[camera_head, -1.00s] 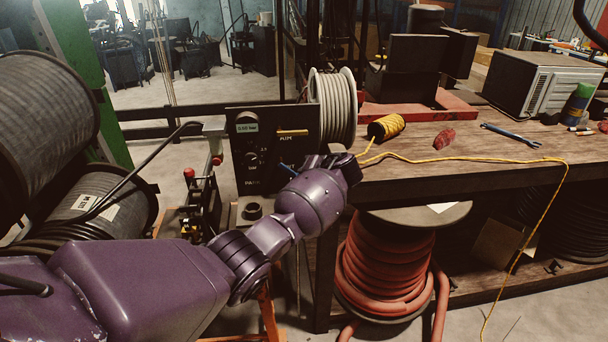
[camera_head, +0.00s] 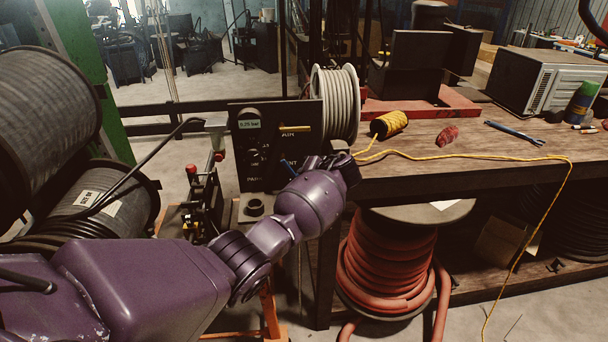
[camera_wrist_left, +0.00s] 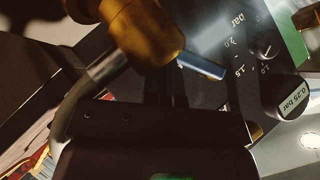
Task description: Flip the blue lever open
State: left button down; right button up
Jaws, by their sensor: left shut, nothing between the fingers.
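The blue lever (camera_head: 288,168) sits low on the right part of the black control panel, partly hidden behind my left wrist. In the left wrist view the blue lever (camera_wrist_left: 201,67) points to the lower right, close beyond my left gripper (camera_wrist_left: 166,90). My left gripper is shut and empty. In the head view its fingers are hidden behind my purple wrist, at the panel's right edge. I cannot tell whether the fingers touch the lever. My right gripper is not in view.
A yellow handle (camera_head: 295,129) is higher on the panel. A white hose reel (camera_head: 336,100) stands behind it. The wooden bench (camera_head: 450,172), with yellow cord (camera_head: 391,123) and a wrench (camera_head: 514,132), is to the right. A red hose reel (camera_head: 385,265) is below the bench.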

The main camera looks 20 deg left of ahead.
pick_arm(q)
jog(key=shift+r, duration=0.15)
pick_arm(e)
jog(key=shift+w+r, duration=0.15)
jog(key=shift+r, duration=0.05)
pick_arm(q)
jog(key=shift+r+p, duration=0.3)
jog(key=shift+r, duration=0.35)
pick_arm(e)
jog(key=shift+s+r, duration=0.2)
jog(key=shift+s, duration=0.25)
pick_arm(q)
jog(key=shift+p, duration=0.3)
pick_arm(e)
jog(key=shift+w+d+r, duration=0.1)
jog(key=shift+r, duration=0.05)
